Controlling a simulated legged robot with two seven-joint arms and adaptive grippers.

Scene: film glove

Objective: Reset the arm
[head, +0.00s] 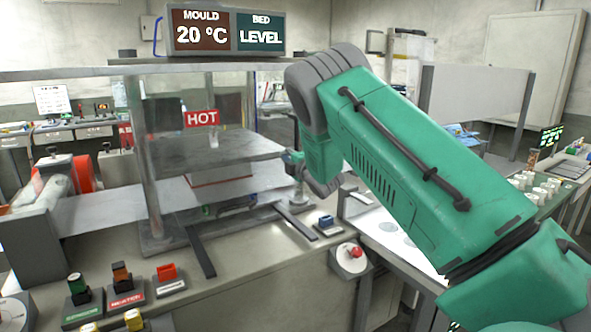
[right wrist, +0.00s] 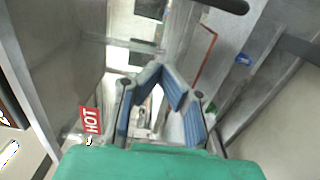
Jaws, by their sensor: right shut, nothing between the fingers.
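My right arm (head: 415,165), green with a grey elbow, reaches in from the right and bends down beside the press machine (head: 150,150). My right gripper (right wrist: 162,78) shows in the right wrist view with its blue-padded fingers bent together, shut and with nothing held. In the head view the arm's end, with the gripper (head: 293,160), is small and partly hidden at the press's right side. A red HOT sign (head: 202,118) is on the press; it also shows in the right wrist view (right wrist: 90,120). My left gripper is not in view.
A display (head: 225,30) above the press reads MOULD 20 °C and BED LEVEL. Coloured buttons (head: 122,275) stand along the bench front. A red knob (head: 356,252) is on a box at its right. White cups (head: 540,188) stand on the far right bench.

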